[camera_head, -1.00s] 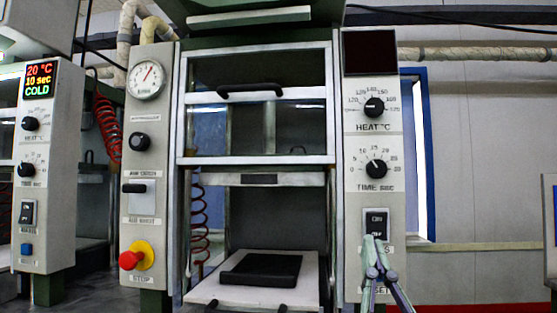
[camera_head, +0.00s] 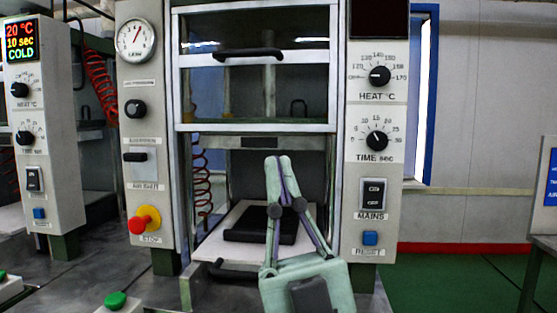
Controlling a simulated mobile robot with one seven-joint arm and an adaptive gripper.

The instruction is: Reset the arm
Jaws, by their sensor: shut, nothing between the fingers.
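My gripper (camera_head: 278,160) is pale green with dark purple-grey links and points upward in the lower middle of the view. Its fingertips are together and hold nothing. It appears in front of the press opening and covers part of the black mould (camera_head: 245,223). The mould lies on the white tray (camera_head: 215,247) inside the press. I cannot tell how far the gripper is from the tray. The right panel shows a black MAINS switch (camera_head: 373,194) and a blue RESET button (camera_head: 370,238), both apart from the gripper in the picture.
The press guard (camera_head: 255,88) with a black handle is above the opening. A red stop knob (camera_head: 143,220) projects from the left panel. Another machine (camera_head: 45,130) stands at the left. A green button (camera_head: 115,300) is at the lower left. Green floor shows at the right.

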